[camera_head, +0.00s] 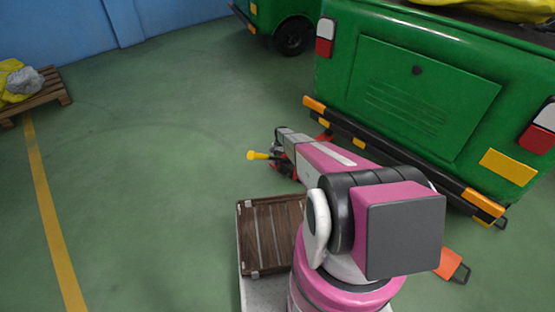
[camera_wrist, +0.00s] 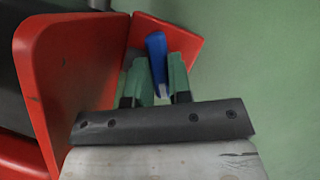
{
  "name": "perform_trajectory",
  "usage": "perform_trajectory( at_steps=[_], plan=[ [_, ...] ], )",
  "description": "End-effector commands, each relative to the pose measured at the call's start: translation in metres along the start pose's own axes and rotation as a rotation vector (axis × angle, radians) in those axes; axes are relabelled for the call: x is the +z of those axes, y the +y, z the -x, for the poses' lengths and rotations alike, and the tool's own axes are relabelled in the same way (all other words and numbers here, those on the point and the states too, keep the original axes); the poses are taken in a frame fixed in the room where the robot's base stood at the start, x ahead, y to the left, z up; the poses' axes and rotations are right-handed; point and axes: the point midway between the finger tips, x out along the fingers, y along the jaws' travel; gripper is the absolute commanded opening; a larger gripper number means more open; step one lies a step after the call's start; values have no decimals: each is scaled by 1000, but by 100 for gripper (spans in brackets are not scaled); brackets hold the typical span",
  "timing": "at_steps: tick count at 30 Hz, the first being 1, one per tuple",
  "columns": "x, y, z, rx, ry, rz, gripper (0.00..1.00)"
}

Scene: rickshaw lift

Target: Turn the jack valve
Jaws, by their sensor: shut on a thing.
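The jack valve shows in the wrist view as a narrow blue piece (camera_wrist: 156,47) beside the red plates of the jack (camera_wrist: 62,75). My gripper (camera_wrist: 158,62) has its two green fingers on either side of the blue piece and is shut on it. The lower part of the valve is hidden between the fingers. In the head view the red jack (camera_head: 287,170) sits on the floor by the rear of the green vehicle, mostly hidden by my arm. Its yellow-tipped handle (camera_head: 258,155) sticks out to the left. The fingers are hidden there.
The green vehicle (camera_head: 420,95) with its black and orange bumper stands close on the right. Another green vehicle (camera_head: 285,20) is at the back. A pallet (camera_head: 35,95) with yellow sacks lies far left. An orange wedge (camera_head: 449,263) is at lower right. The floor on the left is clear.

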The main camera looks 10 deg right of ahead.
Motion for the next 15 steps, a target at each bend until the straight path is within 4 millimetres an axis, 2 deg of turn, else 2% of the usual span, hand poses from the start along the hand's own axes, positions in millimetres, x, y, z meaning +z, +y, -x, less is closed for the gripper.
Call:
perform_trajectory(
  at_steps=[12,13,15],
  plan=[
    [0,0,0,-2,1,-4,0],
    [0,0,0,-2,1,-4,29],
    [0,0,0,-2,1,-4,45]
  ],
)
